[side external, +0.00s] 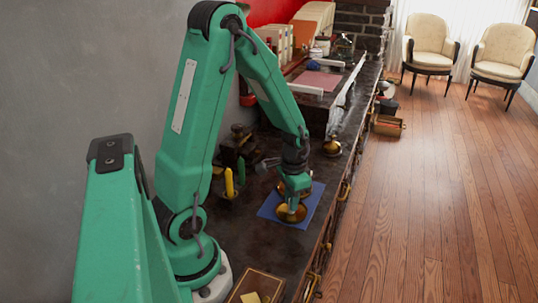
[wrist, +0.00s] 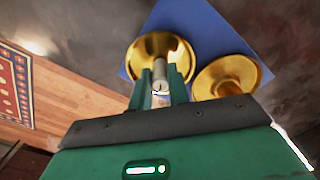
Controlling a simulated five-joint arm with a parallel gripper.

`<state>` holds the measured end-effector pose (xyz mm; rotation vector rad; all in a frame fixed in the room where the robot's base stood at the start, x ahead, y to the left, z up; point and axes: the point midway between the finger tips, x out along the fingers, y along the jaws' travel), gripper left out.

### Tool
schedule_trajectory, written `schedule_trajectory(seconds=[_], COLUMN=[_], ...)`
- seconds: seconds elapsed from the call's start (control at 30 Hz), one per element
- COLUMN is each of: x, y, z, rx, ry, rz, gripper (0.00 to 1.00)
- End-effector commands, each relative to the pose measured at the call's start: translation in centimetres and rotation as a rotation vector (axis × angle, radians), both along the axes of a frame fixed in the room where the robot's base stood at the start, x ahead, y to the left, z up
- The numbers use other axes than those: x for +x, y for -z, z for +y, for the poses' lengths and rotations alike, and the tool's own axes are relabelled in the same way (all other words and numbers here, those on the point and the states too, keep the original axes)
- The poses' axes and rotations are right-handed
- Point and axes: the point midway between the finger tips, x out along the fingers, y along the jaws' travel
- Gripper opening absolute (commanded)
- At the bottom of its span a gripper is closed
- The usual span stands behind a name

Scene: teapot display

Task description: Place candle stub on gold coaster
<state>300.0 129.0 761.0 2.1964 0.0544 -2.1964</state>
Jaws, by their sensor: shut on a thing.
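My gripper (wrist: 162,84) is shut on a pale grey candle stub (wrist: 160,70), which stands between the two green fingers. In the wrist view the stub overlaps a round gold coaster (wrist: 184,52); whether it touches the coaster cannot be told. A second round gold piece (wrist: 226,75) lies to the right, with a raised rim. Both rest on a blue mat (wrist: 200,25). In the side external view my gripper (side external: 293,195) is low over the blue mat (side external: 268,211), with gold showing beneath and beside it (side external: 290,214). The stub is hidden there.
Yellow (side external: 229,182) and green (side external: 241,170) candle-like sticks stand left of the mat. A brass pot (side external: 332,147) stands behind it. The counter's edge drops to the wooden floor (side external: 430,200) on the right. A box (side external: 256,287) is at the front.

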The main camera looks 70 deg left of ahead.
Motion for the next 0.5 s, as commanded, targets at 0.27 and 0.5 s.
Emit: schedule_trajectory(seconds=[0.27,0.5], x=[-0.01,0.00], y=[0.19,0.27], z=[0.00,0.00], rx=[0.000,0.000], ry=[0.000,0.000], rz=[0.001,0.000], gripper=[0.00,0.39])
